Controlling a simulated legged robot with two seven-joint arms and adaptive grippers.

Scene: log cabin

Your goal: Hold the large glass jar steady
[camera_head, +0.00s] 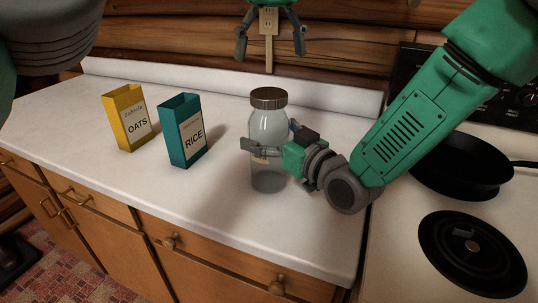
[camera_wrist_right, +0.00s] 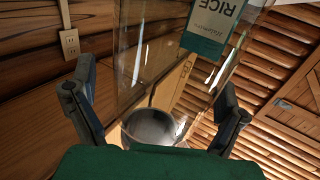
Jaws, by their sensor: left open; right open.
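The large glass jar (camera_head: 268,128) stands upright on the white counter with its brown metal lid (camera_head: 269,98) on. It is clear and looks empty. My right gripper (camera_head: 264,148) is at the jar's middle, with its open fingers around the glass. In the right wrist view the clear jar (camera_wrist_right: 165,65) fills the space between the open fingers of my right gripper (camera_wrist_right: 155,85). Whether the fingers touch the glass I cannot tell. My left gripper (camera_head: 270,44) is open and empty, high up in front of the log wall, fingers pointing down.
A teal rice box (camera_head: 182,132) and a yellow oats box (camera_head: 128,118) stand on the counter (camera_head: 80,150) left of the jar. A stove with a black pan (camera_head: 465,165) and a burner (camera_head: 472,250) is at the right. The counter's front left is clear.

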